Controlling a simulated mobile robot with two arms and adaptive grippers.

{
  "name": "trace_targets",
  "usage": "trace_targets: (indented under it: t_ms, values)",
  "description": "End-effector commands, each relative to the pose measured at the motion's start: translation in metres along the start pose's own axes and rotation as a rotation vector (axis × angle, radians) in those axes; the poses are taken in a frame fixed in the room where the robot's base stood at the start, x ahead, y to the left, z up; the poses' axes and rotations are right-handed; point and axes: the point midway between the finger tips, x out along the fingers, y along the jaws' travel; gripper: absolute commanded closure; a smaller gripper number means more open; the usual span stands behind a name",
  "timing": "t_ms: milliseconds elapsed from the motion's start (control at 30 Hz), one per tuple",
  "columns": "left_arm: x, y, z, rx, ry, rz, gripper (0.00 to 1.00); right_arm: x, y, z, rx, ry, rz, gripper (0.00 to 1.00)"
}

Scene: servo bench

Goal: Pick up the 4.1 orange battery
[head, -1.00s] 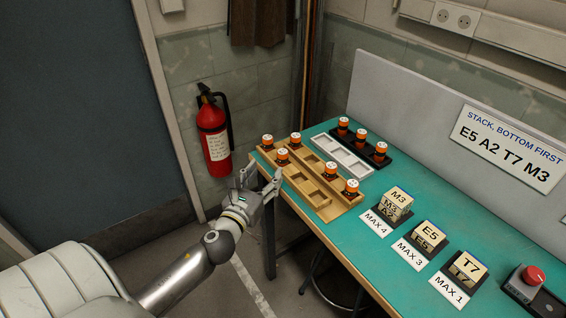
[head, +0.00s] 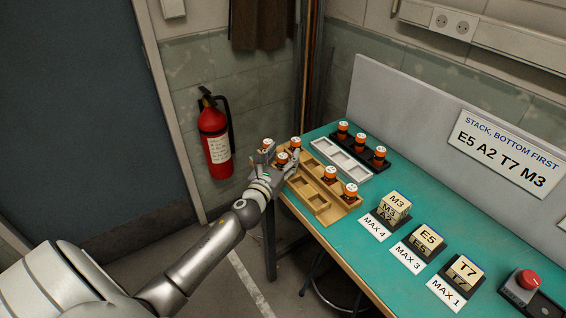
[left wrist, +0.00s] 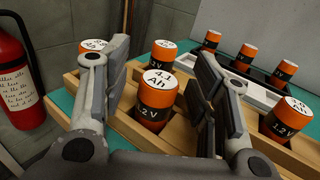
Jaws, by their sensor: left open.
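The orange battery marked 4.1 Ah (left wrist: 156,100) stands upright in a slot of the wooden tray (left wrist: 180,132). In the left wrist view it is between the fingers of my left gripper (left wrist: 155,95), with a gap on both sides. In the head view the left gripper (head: 281,160) is open at the tray's near left part, around this battery (head: 282,158), which it partly covers. My right gripper is not in view.
Other orange batteries stand close by, one behind (left wrist: 163,52) and one at right (left wrist: 290,118). A white tray (head: 342,157) and a black rack with batteries lie behind. Labelled blocks (head: 428,233) and a red button (head: 528,278) are farther right. A fire extinguisher (head: 214,135) hangs on the wall.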

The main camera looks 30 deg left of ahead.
Motion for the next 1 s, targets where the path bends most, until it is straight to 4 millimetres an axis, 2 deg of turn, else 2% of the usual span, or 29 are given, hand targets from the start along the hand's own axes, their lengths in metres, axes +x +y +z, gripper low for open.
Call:
trace_targets:
  t_ms: [233, 267, 667, 1000]
  values:
    - [0.0016, 0.0000, -0.0008, 0.000, 0.001, 0.000, 0.46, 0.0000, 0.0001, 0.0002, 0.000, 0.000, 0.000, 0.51]
    - [0.0016, -0.0001, -0.0007, 0.000, 0.001, 0.000, 0.48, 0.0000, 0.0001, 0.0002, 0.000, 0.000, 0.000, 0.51]
    - [0.0014, 0.0001, -0.0005, 0.000, 0.001, 0.000, 0.99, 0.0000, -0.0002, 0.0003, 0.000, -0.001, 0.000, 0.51]
    - [0.0017, -0.0001, 0.0041, 0.000, -0.002, -0.002, 1.00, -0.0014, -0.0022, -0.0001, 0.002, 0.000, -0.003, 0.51]
